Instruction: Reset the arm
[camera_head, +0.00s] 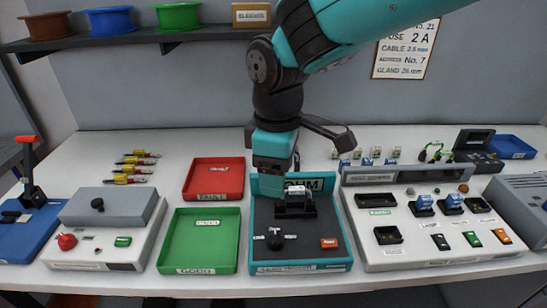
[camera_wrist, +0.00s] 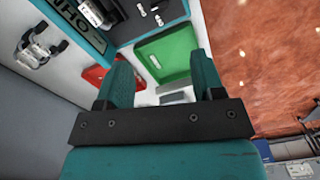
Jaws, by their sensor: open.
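My arm reaches down from the top of the head view. My gripper (camera_head: 271,178) hangs in front of the back-left part of the teal OHM tester (camera_head: 275,250); I cannot tell the exact height gap. In the wrist view its two teal fingers (camera_wrist: 162,82) stand apart with nothing held between them. A small light-coloured part (camera_head: 297,190) sits at the black fixture of the tester. The tester also shows at the top of the wrist view (camera_wrist: 118,22).
Red tray (camera_head: 213,192) and green tray (camera_head: 185,262) lie left of the tester. A grey control box (camera_head: 100,262) stands further left. A white panel with sockets and coloured switches (camera_head: 420,250) stands right. Spools (camera_head: 110,22) sit on a shelf behind.

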